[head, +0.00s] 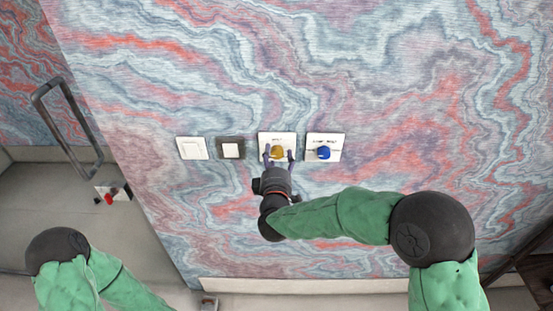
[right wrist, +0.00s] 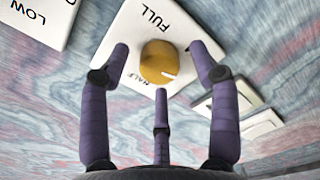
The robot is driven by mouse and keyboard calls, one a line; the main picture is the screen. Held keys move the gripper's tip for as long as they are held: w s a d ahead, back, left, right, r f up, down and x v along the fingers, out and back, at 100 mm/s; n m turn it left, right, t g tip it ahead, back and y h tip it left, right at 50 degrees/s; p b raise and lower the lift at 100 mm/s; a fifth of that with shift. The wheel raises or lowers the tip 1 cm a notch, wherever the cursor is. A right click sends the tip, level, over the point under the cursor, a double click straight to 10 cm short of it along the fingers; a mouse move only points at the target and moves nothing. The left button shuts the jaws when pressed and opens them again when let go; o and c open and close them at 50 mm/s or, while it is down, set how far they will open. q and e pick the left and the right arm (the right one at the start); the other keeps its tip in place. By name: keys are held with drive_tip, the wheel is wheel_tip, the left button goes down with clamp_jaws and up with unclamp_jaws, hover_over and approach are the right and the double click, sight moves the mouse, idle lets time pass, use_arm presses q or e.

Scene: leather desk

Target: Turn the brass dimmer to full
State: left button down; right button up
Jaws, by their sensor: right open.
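The brass dimmer knob (head: 277,152) sits on a white plate (head: 264,138) on the wall. In the right wrist view the knob (right wrist: 158,60) carries a short white mark on its lower right side. The plate there reads FULL above the knob and HALF below left; the mark points at neither word. My right gripper (head: 279,156) is open at the knob. In the wrist view its three purple fingers (right wrist: 160,66) stand spread around the knob, with gaps visible between them and it. My left gripper is out of view; only part of that arm shows.
A blue knob (head: 323,153) on its own white plate (head: 338,140) is close on the right. A dark-framed switch (head: 230,148) and a white switch (head: 192,148) are on the left. A grey handle (head: 68,125) stands out at far left.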

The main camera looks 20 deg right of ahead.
drive_tip(key=c, duration=1.1)
drive_tip(key=shift+c, duration=0.2)
drive_tip(key=shift+m, duration=0.3)
